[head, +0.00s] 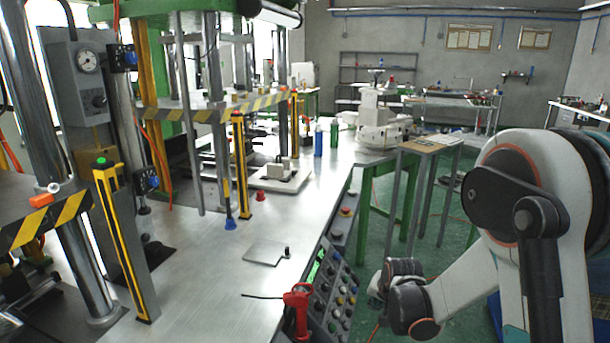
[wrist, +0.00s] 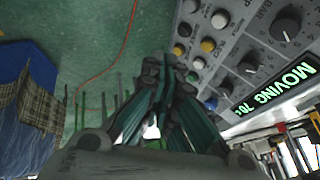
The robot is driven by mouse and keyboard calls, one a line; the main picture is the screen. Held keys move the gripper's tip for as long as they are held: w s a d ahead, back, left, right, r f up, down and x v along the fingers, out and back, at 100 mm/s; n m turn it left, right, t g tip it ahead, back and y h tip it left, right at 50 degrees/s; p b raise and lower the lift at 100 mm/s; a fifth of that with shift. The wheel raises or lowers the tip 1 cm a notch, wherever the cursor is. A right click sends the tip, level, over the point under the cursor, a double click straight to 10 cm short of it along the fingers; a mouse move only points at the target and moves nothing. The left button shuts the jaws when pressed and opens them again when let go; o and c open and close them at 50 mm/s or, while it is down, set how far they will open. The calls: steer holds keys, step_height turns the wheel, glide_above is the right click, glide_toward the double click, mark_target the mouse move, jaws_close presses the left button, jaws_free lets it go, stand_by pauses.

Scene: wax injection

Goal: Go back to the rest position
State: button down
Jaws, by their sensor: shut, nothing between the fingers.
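My gripper (wrist: 165,72) shows in the wrist view with its dark fingers drawn together and nothing between them. It hangs over the green floor, apart from and beside the control panel (wrist: 203,77). In the head view my arm is folded at the right, its wrist low beside the panel's (head: 322,285) right edge; the fingertips cannot be made out there. The panel has several knobs and coloured buttons, and a green display (wrist: 275,92) reading "MOVING" and a number.
The steel worktable (head: 210,280) holds a red-handled tool (head: 298,305) near its front edge, a flat metal plate (head: 265,252) and bottles (head: 334,137) farther back. Yellow-black posts (head: 126,240) stand at left. A small table (head: 432,143) stands beyond my arm.

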steer(key=s+r+n, duration=0.3)
steer(key=s+r, duration=1.1)
steer(key=r, duration=0.3)
steer(key=s+a+r+n+t, duration=0.1)
steer(key=s+r+n, duration=0.2)
steer(key=s, duration=1.5)
steer(key=shift+r, duration=0.5)
